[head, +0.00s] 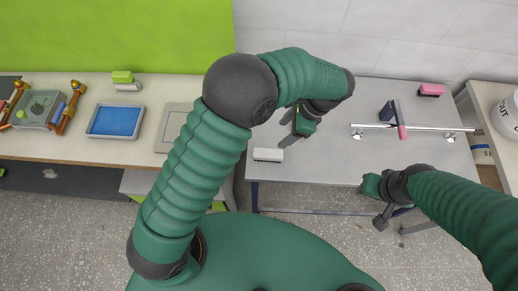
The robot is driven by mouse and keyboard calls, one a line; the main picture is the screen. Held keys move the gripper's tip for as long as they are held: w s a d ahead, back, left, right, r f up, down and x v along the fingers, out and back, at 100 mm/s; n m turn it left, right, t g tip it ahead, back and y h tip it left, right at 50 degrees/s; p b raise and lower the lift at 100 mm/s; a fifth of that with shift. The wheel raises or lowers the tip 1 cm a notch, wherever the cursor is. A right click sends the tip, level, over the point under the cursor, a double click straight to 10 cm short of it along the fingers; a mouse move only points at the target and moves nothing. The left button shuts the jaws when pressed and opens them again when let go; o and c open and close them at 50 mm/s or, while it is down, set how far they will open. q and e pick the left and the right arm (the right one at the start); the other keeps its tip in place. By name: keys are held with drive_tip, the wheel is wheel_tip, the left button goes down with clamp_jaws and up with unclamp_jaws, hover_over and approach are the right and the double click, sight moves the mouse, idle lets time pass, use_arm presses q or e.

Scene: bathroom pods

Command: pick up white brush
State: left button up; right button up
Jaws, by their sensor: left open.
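The white brush (268,155) lies on the grey table near its front left edge, bristles facing the front. My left gripper (287,129) is above the table, just behind and to the right of the brush. Its fingers are apart with nothing between them, and it appears clear of the brush. My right gripper (374,205) hangs at the table's front edge, to the right of the brush. It holds nothing that I can see, and its finger gap is unclear.
The grey table (330,165) is mostly bare around the brush. A metal rail (435,128) with dark and pink pieces and a pink brush (431,90) are at right. A blue tray (115,121) and a green-and-white brush (124,80) are on the left counter.

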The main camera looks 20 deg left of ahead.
use_arm(q)
hover_over(269, 153)
drive_tip(key=w+d, duration=0.2)
drive_tip(key=d, duration=0.1)
drive_tip(key=f, duration=0.8)
drive_tip(key=shift+s, duration=0.25)
drive_tip(key=a+f, duration=0.1)
drive_tip(key=f, duration=0.1)
drive_tip(key=s+a+f+p, duration=0.1)
drive_tip(key=a+f, duration=0.2)
drive_tip(key=shift+s+f, duration=0.2)
drive_tip(key=shift+f, duration=0.45)
drive_tip(key=shift+d, duration=0.75)
drive_tip(key=shift+a+f, duration=0.25)
drive_tip(key=shift+a, duration=0.4)
drive_tip(key=shift+d, duration=0.2)
drive_tip(key=shift+c, duration=0.3)
drive_tip(key=shift+d, duration=0.25)
drive_tip(key=c, duration=0.9)
drive_tip(key=shift+a, duration=0.25)
clamp_jaws()
use_arm(e)
drive_tip(key=shift+d+r, duration=0.5)
drive_tip(key=shift+d, duration=0.4)
